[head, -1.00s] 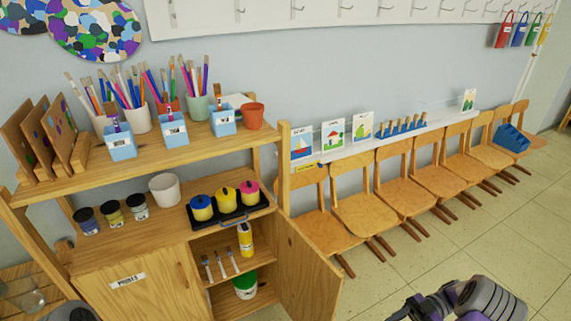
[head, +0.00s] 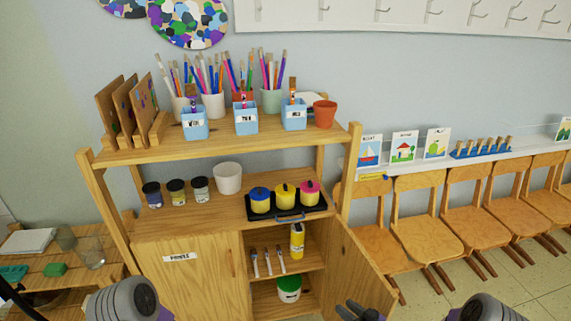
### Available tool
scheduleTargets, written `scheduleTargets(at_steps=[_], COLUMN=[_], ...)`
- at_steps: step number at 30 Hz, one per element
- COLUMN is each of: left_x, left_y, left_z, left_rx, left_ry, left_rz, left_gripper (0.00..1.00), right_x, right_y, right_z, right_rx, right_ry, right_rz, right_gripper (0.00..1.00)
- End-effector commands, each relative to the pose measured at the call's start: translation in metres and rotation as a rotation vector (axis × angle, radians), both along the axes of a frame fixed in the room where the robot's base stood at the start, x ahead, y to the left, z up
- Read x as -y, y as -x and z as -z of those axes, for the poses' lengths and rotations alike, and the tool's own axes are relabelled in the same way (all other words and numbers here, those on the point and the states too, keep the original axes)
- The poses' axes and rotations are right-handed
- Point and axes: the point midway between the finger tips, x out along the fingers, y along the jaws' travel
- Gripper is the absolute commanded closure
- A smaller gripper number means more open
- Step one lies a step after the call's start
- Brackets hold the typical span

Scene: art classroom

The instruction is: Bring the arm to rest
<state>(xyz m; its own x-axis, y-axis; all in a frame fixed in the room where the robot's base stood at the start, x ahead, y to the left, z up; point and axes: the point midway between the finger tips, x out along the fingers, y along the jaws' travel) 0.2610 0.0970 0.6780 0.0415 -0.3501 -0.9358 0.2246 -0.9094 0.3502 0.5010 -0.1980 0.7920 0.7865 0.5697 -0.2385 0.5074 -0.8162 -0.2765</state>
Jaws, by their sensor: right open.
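My right gripper (head: 360,312) shows at the bottom edge, in front of the open cabinet door; its dark fingers are apart and it looks empty. Part of my right arm shows to the right of it. A grey link of my left arm shows at the lower left, but my left gripper is out of the picture. The wooden shelf unit (head: 190,252) stands ahead, its right door (head: 355,270) swung open. A black tray (head: 287,214) with blue, yellow and pink-lidded pots sits on the middle shelf.
Brush cups and blue boxes (head: 246,122) fill the top shelf beside a terracotta pot (head: 324,114). Small jars (head: 176,192) and a white pot (head: 228,178) stand below. Wooden chairs (head: 428,230) line the wall at right. A low table (head: 50,281) is at left.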

Motion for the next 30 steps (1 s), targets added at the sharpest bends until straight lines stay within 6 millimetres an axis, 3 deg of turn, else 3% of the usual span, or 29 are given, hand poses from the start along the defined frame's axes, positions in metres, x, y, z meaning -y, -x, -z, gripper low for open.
scheduleTargets(at_steps=[1,5,9,15,18,22,30], left_x=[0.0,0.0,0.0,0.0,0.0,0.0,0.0], left_y=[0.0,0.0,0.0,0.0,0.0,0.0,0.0], left_z=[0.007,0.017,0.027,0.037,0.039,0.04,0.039], left_rx=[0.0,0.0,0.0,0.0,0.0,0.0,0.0], left_ry=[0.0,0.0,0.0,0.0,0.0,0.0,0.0], left_rz=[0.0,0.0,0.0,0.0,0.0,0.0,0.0], left_gripper=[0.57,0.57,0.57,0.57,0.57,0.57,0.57], right_x=[-0.014,-0.04,-0.068,-0.094,-0.099,-0.102,-0.102], right_y=[0.007,0.04,0.105,0.199,0.227,0.241,0.241], right_z=[0.023,0.075,0.123,0.151,0.153,0.153,0.152], right_rx=[-0.1,-0.395,-0.736,-1.123,-1.229,-1.283,-1.284], right_ry=[0.003,0.029,0.069,0.12,0.133,0.138,0.138], right_rz=[0.035,0.13,0.192,0.236,0.245,0.254,0.256], right_gripper=[0.6,0.6,0.6,0.6,0.6,0.6,0.6])
